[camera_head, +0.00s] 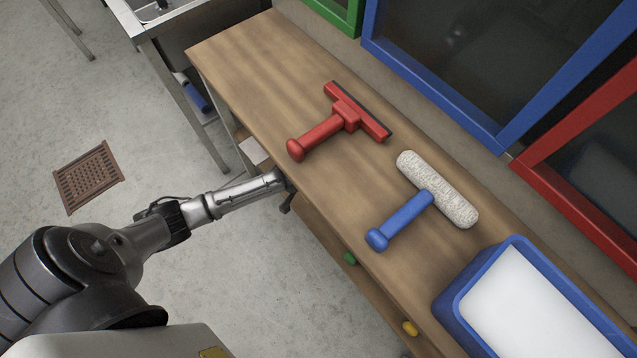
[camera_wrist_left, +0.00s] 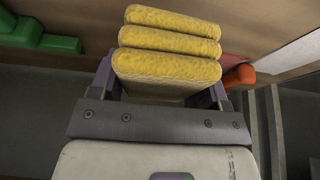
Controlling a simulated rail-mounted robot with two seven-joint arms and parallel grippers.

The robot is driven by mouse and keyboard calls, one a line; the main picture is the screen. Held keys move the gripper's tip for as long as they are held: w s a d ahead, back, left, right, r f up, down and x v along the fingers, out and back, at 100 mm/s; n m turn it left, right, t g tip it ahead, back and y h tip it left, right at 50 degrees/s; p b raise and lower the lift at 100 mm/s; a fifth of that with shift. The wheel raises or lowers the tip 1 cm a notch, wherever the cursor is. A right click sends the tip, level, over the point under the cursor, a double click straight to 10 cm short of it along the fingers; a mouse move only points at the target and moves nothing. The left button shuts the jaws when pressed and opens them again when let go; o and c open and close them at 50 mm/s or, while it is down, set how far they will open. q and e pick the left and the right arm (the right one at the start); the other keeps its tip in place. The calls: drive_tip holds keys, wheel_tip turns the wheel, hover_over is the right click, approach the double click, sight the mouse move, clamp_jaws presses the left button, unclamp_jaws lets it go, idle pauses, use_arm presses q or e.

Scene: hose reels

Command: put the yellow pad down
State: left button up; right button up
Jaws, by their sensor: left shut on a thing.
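In the left wrist view, my left gripper (camera_wrist_left: 162,88) is shut on a yellow pad (camera_wrist_left: 165,68). The yellow shows as several thick, rough layers, one behind another, and I cannot tell whether they are one piece or separate pads. In the head view my left arm reaches in from the left to the bench's front edge. Its dark gripper end (camera_head: 287,200) is mostly hidden below the wooden top, and the pad cannot be seen there. My right gripper is not in view.
On the wooden bench (camera_head: 240,62) lie a red squeegee (camera_head: 322,132), a blue-handled roller (camera_head: 405,220) and a blue tub (camera_head: 455,300). A lower shelf (camera_head: 325,235) holds green and yellow handle ends. The wrist view shows a green object (camera_wrist_left: 40,38) left and an orange-red one (camera_wrist_left: 240,76) right.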

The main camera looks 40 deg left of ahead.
use_arm(q)
wheel_tip(320, 180, down, 4)
drive_tip(key=shift+s+b, duration=0.1)
drive_tip(key=shift+b, duration=0.7)
drive_tip(key=shift+f+b, duration=1.1)
drive_tip(key=shift+f, duration=0.65)
drive_tip(key=o, duration=0.9)
drive_tip(key=shift+f, duration=0.1)
